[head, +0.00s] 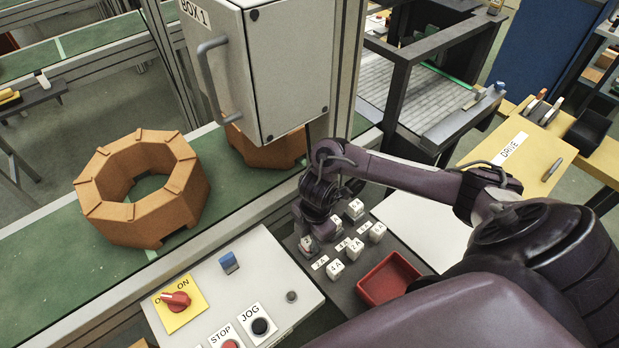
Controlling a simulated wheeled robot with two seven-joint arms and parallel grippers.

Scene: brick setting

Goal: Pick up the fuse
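Several small white fuses stand on a dark panel at lower centre, with printed labels beside them. My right gripper (310,238) points down at the left side of this panel, over or at a fuse position there. The arm and wrist hide much of that spot. I cannot tell whether the fingers are open or shut, or touching a fuse. My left gripper is not in view.
A red tray (389,279) lies right of the fuses. A control panel (245,268) with a red switch and buttons is at left. BOX 1 (287,65) hangs just behind my gripper. Orange octagonal parts (150,225) sit on the green conveyor (50,262).

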